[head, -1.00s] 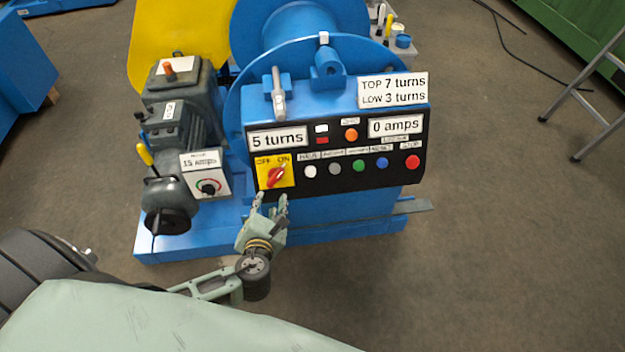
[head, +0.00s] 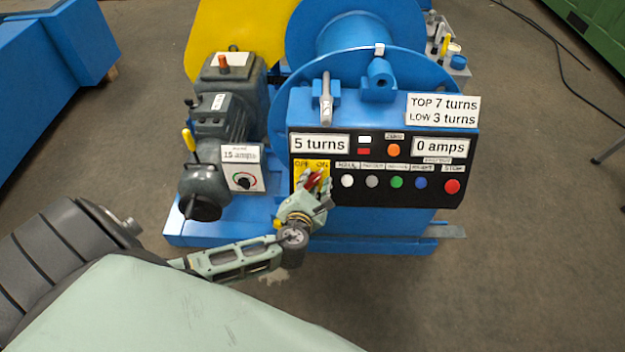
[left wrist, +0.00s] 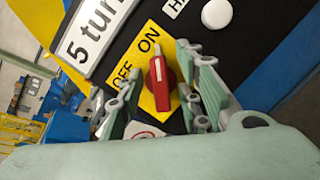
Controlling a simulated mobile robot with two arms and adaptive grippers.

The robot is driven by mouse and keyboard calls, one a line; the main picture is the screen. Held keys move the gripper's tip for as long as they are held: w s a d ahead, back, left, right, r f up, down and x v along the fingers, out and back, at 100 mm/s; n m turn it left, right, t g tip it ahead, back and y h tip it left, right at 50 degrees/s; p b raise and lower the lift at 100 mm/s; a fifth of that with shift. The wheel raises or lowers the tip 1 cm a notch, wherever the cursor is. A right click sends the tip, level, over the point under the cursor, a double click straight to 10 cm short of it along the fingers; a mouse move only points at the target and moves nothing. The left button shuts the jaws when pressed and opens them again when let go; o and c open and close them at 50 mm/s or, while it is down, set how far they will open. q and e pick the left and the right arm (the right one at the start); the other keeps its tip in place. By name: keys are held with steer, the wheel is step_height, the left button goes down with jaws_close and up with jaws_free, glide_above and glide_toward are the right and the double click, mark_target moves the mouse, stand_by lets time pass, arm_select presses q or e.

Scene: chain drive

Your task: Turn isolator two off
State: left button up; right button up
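The isolator is a red rotary handle (head: 315,177) on a yellow plate (head: 298,172) marked OFF and ON, at the panel's lower left. In the left wrist view the red handle (left wrist: 159,84) shows clearly, its white mark pointing toward ON. No number for this isolator is readable. My left gripper (head: 315,183) is at the handle, partly covering it and the plate. In the left wrist view its fingers (left wrist: 158,100) are spread, one on each side of the handle, with gaps visible. My right gripper is not in view.
A white button (head: 347,181) sits right of the isolator, in a row ending at a red button (head: 452,187). A motor dial (head: 244,182) and a grey motor (head: 218,118) stand to the left. The floor in front is clear.

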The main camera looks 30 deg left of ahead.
arm_select(q)
steer(key=c, duration=0.8)
jaws_close()
steer(key=shift+n, duration=0.3)
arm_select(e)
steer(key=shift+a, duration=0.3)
arm_select(q)
steer(key=n+y, duration=0.1)
steer(key=n, duration=0.6)
steer(key=n+y+b, duration=0.1)
steer(key=n, duration=0.2)
steer(key=shift+s+a+g+y, duration=0.1)
steer(key=shift+a+g+y, duration=0.05)
steer(key=shift+g+y, duration=0.2)
steer(key=n+g+y, duration=0.1)
steer(key=n, duration=0.5)
steer(key=shift+s+a, duration=0.1)
steer(key=shift+n+g+y+b, duration=0.3)
steer(key=shift+n+g, duration=0.15)
steer(key=shift+n, duration=1.35)
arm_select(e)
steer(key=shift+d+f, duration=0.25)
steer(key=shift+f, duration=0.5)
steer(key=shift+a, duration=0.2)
